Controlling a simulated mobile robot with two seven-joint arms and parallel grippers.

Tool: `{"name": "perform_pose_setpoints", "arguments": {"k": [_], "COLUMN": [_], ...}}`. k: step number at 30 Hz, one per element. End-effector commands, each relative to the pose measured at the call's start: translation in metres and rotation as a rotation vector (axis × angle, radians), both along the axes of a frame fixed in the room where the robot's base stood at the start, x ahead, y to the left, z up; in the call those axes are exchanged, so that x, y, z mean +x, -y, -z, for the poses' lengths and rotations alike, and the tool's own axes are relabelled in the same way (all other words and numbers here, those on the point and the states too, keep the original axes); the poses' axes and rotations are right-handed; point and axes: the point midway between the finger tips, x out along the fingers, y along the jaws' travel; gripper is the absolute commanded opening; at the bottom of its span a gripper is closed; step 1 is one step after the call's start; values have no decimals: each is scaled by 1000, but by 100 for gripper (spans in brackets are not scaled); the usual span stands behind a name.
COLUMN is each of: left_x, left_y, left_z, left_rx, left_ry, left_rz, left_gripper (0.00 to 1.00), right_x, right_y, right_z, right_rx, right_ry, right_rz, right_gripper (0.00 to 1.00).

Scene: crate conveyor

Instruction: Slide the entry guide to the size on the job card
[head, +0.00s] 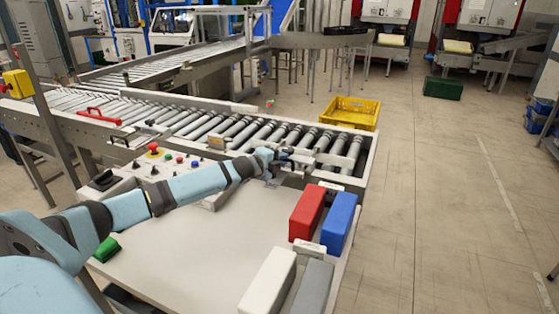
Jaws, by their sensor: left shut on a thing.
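The roller conveyor (180,117) runs from the left to its near right end. My left gripper (284,160) reaches over its near side rail at the right end. It is shut on a small grey part there, which looks like the entry guide (303,158); the fingers and arm hide much of it. The guide's scale or setting cannot be read. Small pale labels lie by the blocks, one near the red block (330,186) and one nearer me (310,248); I cannot tell whether either is the job card. My right gripper is not in view.
A red block (307,212), a blue block (340,222), a white block (268,281) and a grey block (312,289) stand on the pale table (190,262). A control panel with buttons (170,160) is left of my arm. A yellow crate (348,113) is beyond the rollers.

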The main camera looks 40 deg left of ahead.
Motion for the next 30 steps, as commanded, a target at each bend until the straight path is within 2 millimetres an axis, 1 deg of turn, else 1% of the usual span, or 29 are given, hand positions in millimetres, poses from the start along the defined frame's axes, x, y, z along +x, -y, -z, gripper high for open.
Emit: {"name": "perform_pose_setpoints", "arguments": {"k": [1,2,3,5,6,14,17,20,30], "left_x": [1,1,1,1,1,0,-4,-13,-66], "left_y": [-2,-2,-2,-2,-2,-2,-2,-3,-7], "left_z": [-4,-5,-5,-5,-4,-3,-2,-3,-12], "left_rx": [1,1,1,1,1,1,1,0,2], "left_ry": [6,7,7,7,6,4,2,1,-1], "left_rz": [-3,-4,-4,-3,-3,-3,-3,-2,-2], "left_gripper": [0,0,19,33,36,36,36,36,36], "right_x": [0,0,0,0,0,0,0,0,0], "right_y": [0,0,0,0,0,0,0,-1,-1], "right_z": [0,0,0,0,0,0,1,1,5], "right_rx": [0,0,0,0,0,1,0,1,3], "right_ry": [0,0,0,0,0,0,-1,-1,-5], "right_rz": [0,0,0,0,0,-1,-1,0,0], "right_gripper": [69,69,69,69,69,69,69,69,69]}}
